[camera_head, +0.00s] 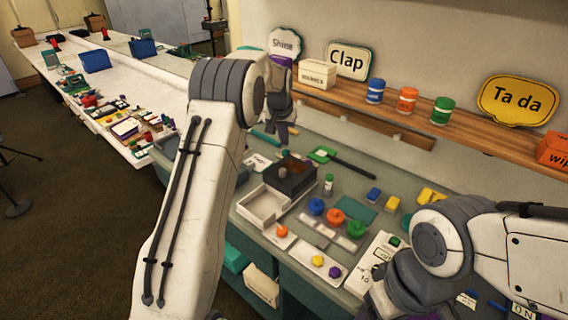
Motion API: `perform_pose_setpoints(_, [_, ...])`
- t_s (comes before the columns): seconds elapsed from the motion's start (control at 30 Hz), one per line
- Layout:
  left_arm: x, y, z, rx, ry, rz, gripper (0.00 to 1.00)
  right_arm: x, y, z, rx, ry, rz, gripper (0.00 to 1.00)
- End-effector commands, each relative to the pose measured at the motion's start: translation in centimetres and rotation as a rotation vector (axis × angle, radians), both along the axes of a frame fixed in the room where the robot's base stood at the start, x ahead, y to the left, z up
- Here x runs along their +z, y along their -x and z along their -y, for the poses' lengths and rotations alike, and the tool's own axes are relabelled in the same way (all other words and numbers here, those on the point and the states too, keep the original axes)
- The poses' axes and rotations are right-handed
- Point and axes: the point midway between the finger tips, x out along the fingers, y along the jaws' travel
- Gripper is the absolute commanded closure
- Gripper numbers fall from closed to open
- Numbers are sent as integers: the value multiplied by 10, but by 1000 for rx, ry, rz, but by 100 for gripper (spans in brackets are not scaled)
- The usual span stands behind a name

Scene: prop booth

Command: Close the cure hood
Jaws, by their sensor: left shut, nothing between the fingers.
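What looks like the cure hood is a dark box (291,178) with a brownish top panel, on the counter in the middle of the head view. An open, empty white tray-like base (263,206) sits against its front left side. I cannot tell how the two parts are joined. My left gripper (284,139) is just behind the dark box, shut and empty, apart from it in the picture. My right arm comes in from the right, and its gripper (382,291) is low near the front of the counter, partly cut off; its fingers are unclear.
Round blue, orange and green pieces (336,217) stand right of the box. A green-headed paddle (322,154) with a dark handle lies behind it. A wooden shelf (460,127) holds signs and several coloured jars. A white tray (318,262) with small pieces lies near the front edge.

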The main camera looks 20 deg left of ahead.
Motion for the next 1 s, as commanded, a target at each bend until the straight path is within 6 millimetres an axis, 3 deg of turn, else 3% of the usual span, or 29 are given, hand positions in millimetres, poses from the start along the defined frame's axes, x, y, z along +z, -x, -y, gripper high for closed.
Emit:
perform_pose_setpoints(0.53, [-91, -32, -2, -2, 1, -4, 100, 36, 0, 0, -2, 0, 0, 29])
perform_pose_setpoints(1.0, [-89, 7, 2, -2, 0, -1, 100, 54, 0, 0, -3, 0, 0, 29])
